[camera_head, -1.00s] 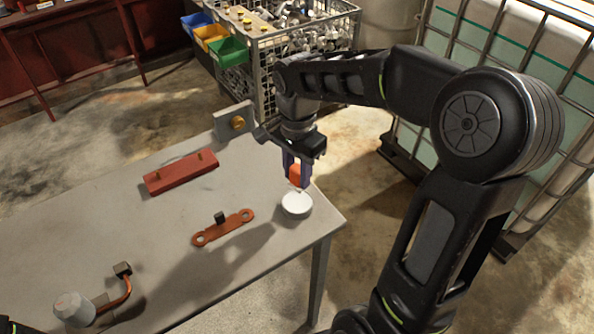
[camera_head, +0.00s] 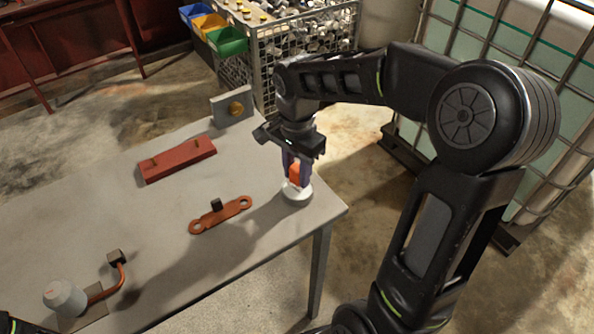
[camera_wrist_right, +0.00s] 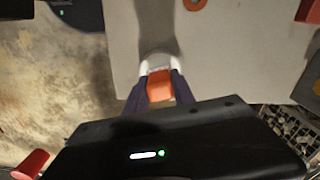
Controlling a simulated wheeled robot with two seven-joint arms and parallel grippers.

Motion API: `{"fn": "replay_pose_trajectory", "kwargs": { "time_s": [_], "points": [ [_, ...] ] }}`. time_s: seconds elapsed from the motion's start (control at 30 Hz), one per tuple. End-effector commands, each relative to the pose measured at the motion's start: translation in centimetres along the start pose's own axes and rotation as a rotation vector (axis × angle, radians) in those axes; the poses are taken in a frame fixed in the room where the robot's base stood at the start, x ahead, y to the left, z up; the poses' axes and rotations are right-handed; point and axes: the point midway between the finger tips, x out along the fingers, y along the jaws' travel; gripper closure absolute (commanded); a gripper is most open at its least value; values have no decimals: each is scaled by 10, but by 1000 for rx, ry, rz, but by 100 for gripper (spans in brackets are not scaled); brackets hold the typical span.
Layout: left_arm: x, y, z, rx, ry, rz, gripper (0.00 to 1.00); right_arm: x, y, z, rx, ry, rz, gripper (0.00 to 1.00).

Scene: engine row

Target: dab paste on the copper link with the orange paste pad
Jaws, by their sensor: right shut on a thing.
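The copper link (camera_head: 221,215) lies flat on the grey table, a ring at each end and a small dark block at its middle. One of its ringed ends shows at the top edge of the right wrist view (camera_wrist_right: 195,4). My right gripper (camera_head: 297,178) points down at the table's right end, shut on the orange paste pad (camera_head: 295,172). The pad also shows between the fingers in the right wrist view (camera_wrist_right: 160,86). It is right over the white round dish (camera_head: 298,194), which the fingers partly hide; I cannot tell whether they touch. My left gripper is out of view.
A red block with two pegs (camera_head: 177,160) and a grey plate with a brass disc (camera_head: 232,108) are farther back. A bent copper tube (camera_head: 119,283) and a grey cup-like part (camera_head: 64,297) are front left. A wire crate (camera_head: 300,45) stands behind the table.

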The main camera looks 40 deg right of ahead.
Motion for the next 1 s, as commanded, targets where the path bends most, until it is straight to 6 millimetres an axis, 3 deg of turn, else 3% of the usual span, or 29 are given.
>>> {"fn": "replay_pose_trajectory", "kwargs": {
  "time_s": [1.0],
  "points": [
    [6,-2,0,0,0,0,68,9,0,0,0,0,0,100]
  ]
}}
